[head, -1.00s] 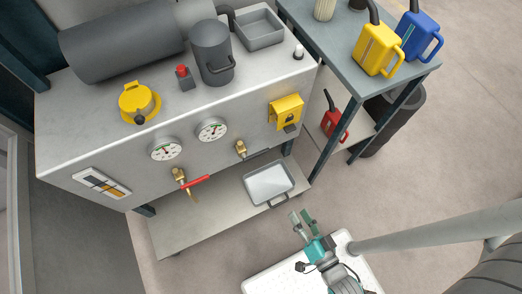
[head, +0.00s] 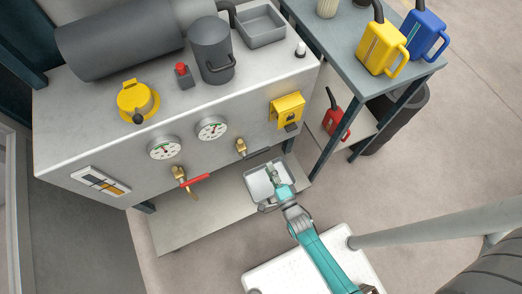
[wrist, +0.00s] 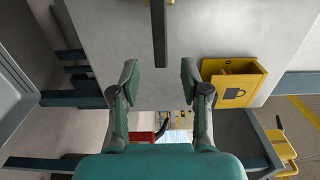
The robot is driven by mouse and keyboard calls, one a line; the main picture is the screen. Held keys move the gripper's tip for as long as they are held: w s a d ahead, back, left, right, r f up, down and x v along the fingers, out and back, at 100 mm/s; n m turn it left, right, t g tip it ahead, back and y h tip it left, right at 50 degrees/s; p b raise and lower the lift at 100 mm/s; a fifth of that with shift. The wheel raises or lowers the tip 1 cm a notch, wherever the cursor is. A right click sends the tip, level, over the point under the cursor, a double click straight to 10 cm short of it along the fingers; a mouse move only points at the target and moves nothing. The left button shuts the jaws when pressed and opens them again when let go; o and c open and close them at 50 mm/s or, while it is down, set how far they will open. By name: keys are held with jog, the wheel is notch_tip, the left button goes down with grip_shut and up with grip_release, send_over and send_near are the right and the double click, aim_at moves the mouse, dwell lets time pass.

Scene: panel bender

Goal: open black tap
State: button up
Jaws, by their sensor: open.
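The black tap (head: 241,147) is a brass valve on the machine's front, with a dark lever (head: 258,153) reaching to the right. In the wrist view the dark lever (wrist: 159,35) comes down from the top edge and ends just above the gap between my fingertips. My gripper (head: 272,174) is below and to the right of the tap in the head view, over the tray. In the wrist view my gripper (wrist: 160,78) is open and empty, one finger on each side. Touch with the lever cannot be told.
A tap with a red lever (head: 195,185) is on the left. A yellow lock box (head: 287,110) sits up and right; it also shows in the wrist view (wrist: 236,85). A grey tray (head: 256,187) lies on the lower shelf. A table (head: 338,52) stands right.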

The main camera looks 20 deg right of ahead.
aim_at(261, 152)
jog(key=w, duration=0.8)
jog(key=shift+w, duration=0.3)
grip_shut()
